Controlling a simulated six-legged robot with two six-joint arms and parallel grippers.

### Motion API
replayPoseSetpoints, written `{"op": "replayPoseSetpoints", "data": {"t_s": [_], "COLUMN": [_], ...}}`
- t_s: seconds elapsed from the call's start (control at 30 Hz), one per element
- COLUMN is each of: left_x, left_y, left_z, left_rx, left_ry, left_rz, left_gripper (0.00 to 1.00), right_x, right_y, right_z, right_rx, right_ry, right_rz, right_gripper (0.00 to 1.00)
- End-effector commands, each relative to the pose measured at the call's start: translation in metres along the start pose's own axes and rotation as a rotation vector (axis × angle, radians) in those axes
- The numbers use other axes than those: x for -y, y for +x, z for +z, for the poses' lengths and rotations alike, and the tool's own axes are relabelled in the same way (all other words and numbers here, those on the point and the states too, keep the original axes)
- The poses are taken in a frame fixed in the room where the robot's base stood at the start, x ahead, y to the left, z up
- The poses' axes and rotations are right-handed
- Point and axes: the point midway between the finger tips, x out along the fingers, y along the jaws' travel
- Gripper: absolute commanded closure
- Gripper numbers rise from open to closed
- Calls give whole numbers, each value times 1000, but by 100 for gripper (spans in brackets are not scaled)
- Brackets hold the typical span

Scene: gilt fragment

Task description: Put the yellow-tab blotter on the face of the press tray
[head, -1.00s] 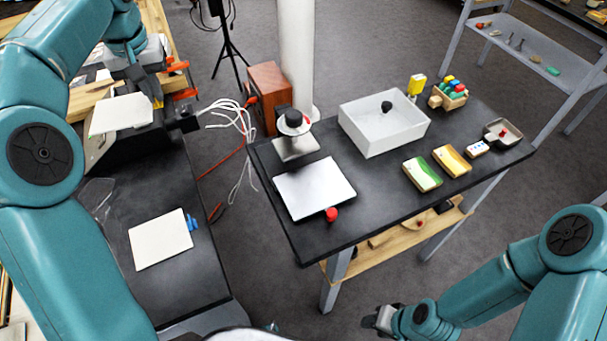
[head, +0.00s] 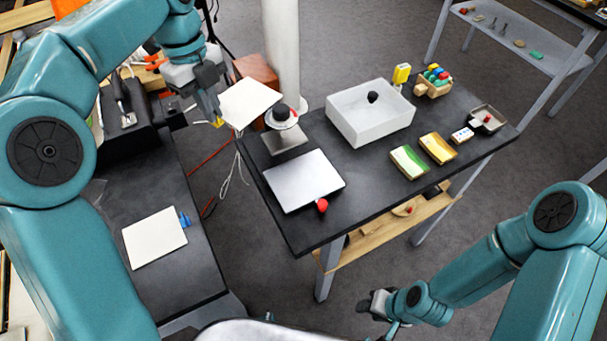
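My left gripper (head: 213,114) is shut on the yellow tab (head: 217,123) at the left edge of a thin white sheet, the yellow-tab blotter (head: 250,102). The blotter is held in the air, near the far left corner of the dark table. A flat silver plate with a red knob at its front, which looks like the press tray (head: 304,180), lies on that table, to the right of and nearer than the blotter. Its face is bare. My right gripper (head: 367,303) is low in front of the table; its fingers are too small to read.
A second white blotter with a blue tab (head: 155,238) lies on the left bench. A stand with a black knob (head: 285,128) is behind the tray. A white box (head: 370,118) and green and yellow trays (head: 410,162) stand to the right. A white column (head: 281,50) rises behind.

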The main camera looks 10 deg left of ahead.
Motion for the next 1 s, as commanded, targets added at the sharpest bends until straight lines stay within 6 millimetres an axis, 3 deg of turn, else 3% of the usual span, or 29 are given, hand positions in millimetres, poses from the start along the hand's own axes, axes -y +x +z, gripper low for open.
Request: {"op": "replayPoseSetpoints", "data": {"t_s": [0.03, 0.2, 0.4, 0.57, 1.0], "left_x": [8, 25, 38, 39, 39], "left_y": [-3, -6, -14, 3, 121], "left_z": [-22, -76, -115, -119, -101], "left_rx": [0, 1, 1, -2, -2], "left_ry": [120, 296, 386, 401, 398], "left_rz": [19, 44, 56, 64, 62], "left_gripper": [100, 100, 100, 100, 100], "right_x": [2, 4, 6, 4, 1], "right_y": [-5, -11, -16, -11, -3], "right_z": [0, 0, 0, 0, 0], "right_rx": [0, 0, 0, 0, 0], "right_ry": [0, 0, 0, 0, 0], "right_rz": [0, 0, 0, 0, 0], "right_gripper": [57, 57, 57, 57, 57]}}
